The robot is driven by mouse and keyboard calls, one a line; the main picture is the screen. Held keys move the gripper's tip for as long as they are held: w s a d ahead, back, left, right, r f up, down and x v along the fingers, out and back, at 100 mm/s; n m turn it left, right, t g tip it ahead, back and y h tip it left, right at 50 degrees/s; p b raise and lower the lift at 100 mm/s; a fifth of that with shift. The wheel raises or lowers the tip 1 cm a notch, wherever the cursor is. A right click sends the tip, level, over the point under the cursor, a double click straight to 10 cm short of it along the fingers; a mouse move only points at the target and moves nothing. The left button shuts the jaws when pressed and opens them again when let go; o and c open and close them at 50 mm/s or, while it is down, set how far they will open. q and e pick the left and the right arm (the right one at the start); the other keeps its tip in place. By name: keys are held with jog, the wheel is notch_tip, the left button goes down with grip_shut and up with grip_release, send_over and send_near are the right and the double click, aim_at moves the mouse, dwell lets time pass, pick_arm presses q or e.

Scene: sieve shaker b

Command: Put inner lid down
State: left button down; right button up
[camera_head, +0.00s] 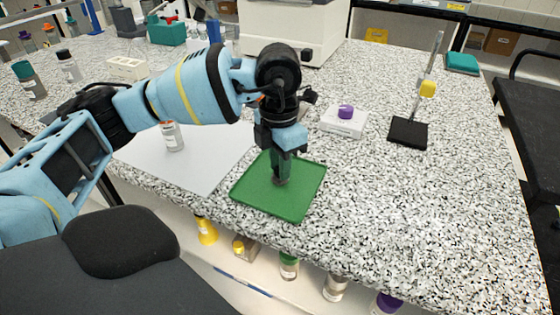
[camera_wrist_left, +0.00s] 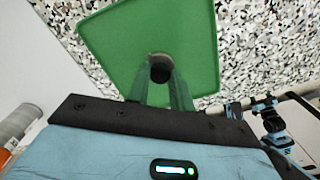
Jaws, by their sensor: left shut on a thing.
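My left gripper (camera_head: 281,180) points straight down over the green tray (camera_head: 250,197), with its fingertips low, at or just above the tray's surface. In the left wrist view its fingers (camera_wrist_left: 160,82) are closed around a small round grey piece with a dark centre, which I take to be the inner lid (camera_wrist_left: 160,68). I cannot tell whether the lid touches the tray (camera_wrist_left: 120,45). In the head view the fingers mostly hide it. The rest of the tray is empty. My right gripper is not in view.
A purple cap (camera_head: 345,111) rests on a white box (camera_head: 343,123) behind right. A stand with a black base (camera_head: 408,133) is farther right. The bench right of the tray is clear.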

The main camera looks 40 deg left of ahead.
pick_arm(q)
jog(key=shift+f, duration=0.2)
jog(key=c, duration=1.2)
grip_release()
jog(key=shift+c, duration=0.2)
jog(key=shift+r, duration=0.15)
notch_tip(320, 180, up, 12)
jog(key=shift+p, duration=0.45)
jog(key=shift+a, duration=0.1)
